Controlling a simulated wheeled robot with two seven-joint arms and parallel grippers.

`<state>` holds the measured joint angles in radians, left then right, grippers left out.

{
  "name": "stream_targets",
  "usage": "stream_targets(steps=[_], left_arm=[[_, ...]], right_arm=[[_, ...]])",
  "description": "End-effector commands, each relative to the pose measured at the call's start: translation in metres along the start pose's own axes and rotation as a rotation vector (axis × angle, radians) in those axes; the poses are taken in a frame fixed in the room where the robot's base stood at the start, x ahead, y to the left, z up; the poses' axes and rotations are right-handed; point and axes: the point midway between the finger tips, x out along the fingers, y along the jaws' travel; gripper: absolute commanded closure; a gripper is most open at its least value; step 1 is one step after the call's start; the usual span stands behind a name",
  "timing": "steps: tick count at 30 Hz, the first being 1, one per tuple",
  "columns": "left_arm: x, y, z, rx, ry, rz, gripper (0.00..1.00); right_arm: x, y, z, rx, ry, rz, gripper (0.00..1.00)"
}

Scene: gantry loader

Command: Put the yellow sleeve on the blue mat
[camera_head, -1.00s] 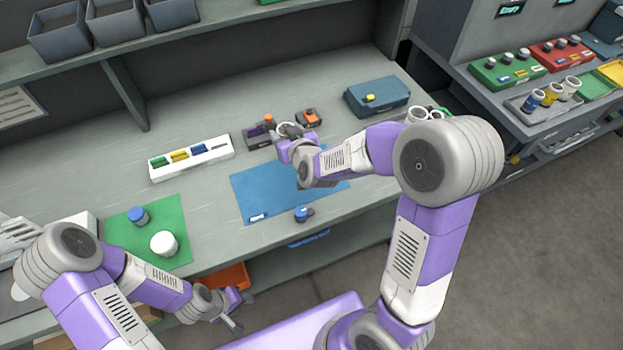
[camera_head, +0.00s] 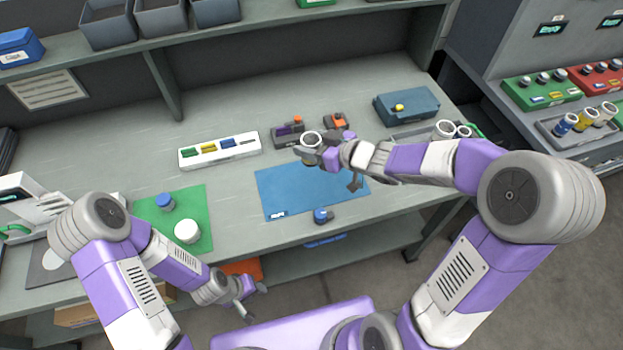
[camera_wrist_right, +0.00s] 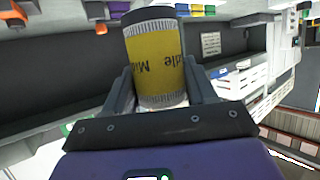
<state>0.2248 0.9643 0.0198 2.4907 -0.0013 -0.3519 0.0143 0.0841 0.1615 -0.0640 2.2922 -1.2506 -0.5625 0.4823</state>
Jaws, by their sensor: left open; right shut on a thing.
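The yellow sleeve (camera_wrist_right: 155,62) is a cylinder with a yellow printed band and a dark upper rim, held upside down in the right wrist view. My right gripper (camera_wrist_right: 160,92) is shut around its sides. The mat lies flat, partly covered by my right gripper and wrist. My left gripper (camera_head: 251,302) is open and empty before the bench's front edge.
A green mat (camera_head: 199,209) at left bears a blue-capped and a white cylinder. Behind are a white rack (camera_head: 219,150), a grey block with purple and orange parts (camera_head: 287,136), and a blue-grey case (camera_head: 407,106).

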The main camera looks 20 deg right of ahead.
Motion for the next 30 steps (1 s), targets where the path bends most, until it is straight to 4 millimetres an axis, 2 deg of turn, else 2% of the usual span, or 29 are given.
stream_targets(steps=[6,13,19,22,30], left_arm=[[0.022,-0.008,-0.001,0.000,0.000,0.000,0.57],[0.032,-0.012,-0.001,0.000,0.000,0.000,0.57],[0.048,-0.018,-0.002,0.000,0.000,0.000,0.57],[0.051,-0.019,-0.002,0.000,0.000,0.000,0.57],[0.050,-0.018,-0.002,0.000,0.000,0.000,0.57]], right_arm=[[0.013,-0.001,0.036,-0.002,0.000,-0.010,0.90],[0.022,-0.001,0.056,-0.003,0.001,-0.009,0.90],[0.035,-0.001,0.087,-0.003,0.001,-0.008,0.90],[0.037,-0.001,0.092,-0.004,0.003,-0.007,0.90],[0.036,-0.001,0.091,-0.005,0.003,-0.006,0.90]])
